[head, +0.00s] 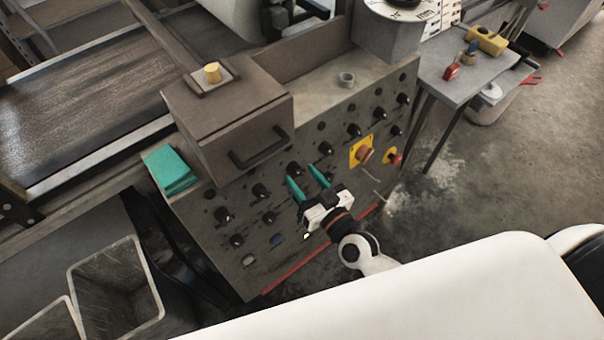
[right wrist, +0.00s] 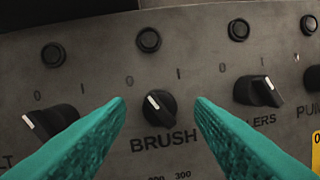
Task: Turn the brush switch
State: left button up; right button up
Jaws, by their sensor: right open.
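The brush switch (right wrist: 161,108) is a small black round knob with a white pointer, above the word BRUSH. Its pointer tilts to the upper left, toward the 0; a 1 is printed at its upper right. In the head view the knob (head: 294,168) is on the sloped grey panel, in the row below the brown box. My right gripper (head: 307,180) has two teal fingers, open and empty. In the right wrist view its fingertips (right wrist: 160,104) lie left and right of the knob, with a gap on each side. Whether they reach its depth is unclear. My left gripper is not in view.
Similar knobs flank it: one at left (right wrist: 50,121) and the rollers knob (right wrist: 258,91) at right. Black round buttons (right wrist: 148,40) sit above. The panel (head: 245,262) also bears a yellow-backed switch (head: 361,150) and a red knob (head: 395,158). A brown box with a handle (head: 258,146) stands above.

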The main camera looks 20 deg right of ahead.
jog(key=shift+w+a, duration=0.15)
jog(key=shift+w, duration=0.4)
